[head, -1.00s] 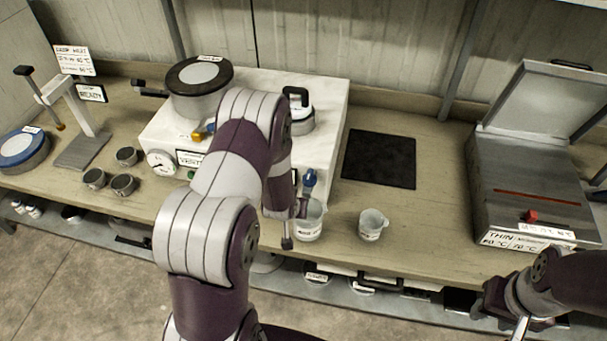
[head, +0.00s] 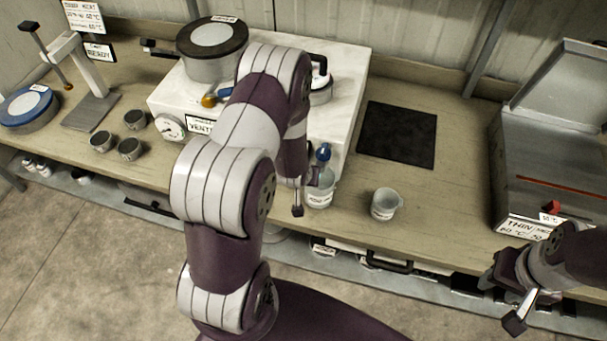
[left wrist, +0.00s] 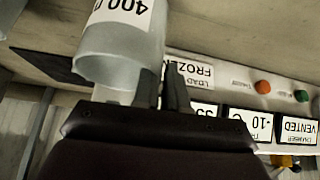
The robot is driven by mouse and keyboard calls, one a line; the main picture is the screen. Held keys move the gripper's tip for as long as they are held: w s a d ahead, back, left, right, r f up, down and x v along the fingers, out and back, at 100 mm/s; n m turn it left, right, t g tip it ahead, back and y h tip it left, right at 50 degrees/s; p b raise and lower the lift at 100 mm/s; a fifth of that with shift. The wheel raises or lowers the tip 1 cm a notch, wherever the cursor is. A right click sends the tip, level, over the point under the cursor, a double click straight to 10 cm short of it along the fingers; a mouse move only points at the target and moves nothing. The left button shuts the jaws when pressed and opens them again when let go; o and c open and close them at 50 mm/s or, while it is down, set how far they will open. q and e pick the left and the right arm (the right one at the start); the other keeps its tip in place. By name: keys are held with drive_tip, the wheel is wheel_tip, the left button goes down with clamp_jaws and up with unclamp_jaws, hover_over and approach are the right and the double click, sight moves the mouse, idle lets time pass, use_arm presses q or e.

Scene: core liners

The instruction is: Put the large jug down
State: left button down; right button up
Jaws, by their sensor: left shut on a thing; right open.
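The large jug (head: 320,190) is a clear, pale cup with a white label, at the front of the white machine, below a blue tap. My left gripper (head: 308,186) is shut on it, partly hidden behind my own arm. In the left wrist view the jug (left wrist: 122,62) is beside the dark fingers (left wrist: 170,92), its label reading "400". Whether its base touches the bench cannot be told. My right gripper (head: 522,303) is open and empty at the lower right, in front of the bench edge.
A smaller jug (head: 385,204) stands on the bench to the right. Behind it lies a black mat (head: 397,134). The white machine (head: 345,90) is behind the large jug. A grey box with a raised lid (head: 545,165) is at right. Bare bench lies around the small jug.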

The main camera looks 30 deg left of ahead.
use_arm(q)
drive_tip(key=shift+s+f, duration=0.15)
drive_tip(key=c, duration=1.5)
unclamp_jaws()
drive_tip(key=shift+o, duration=0.2)
use_arm(e)
drive_tip(key=shift+s, duration=0.1)
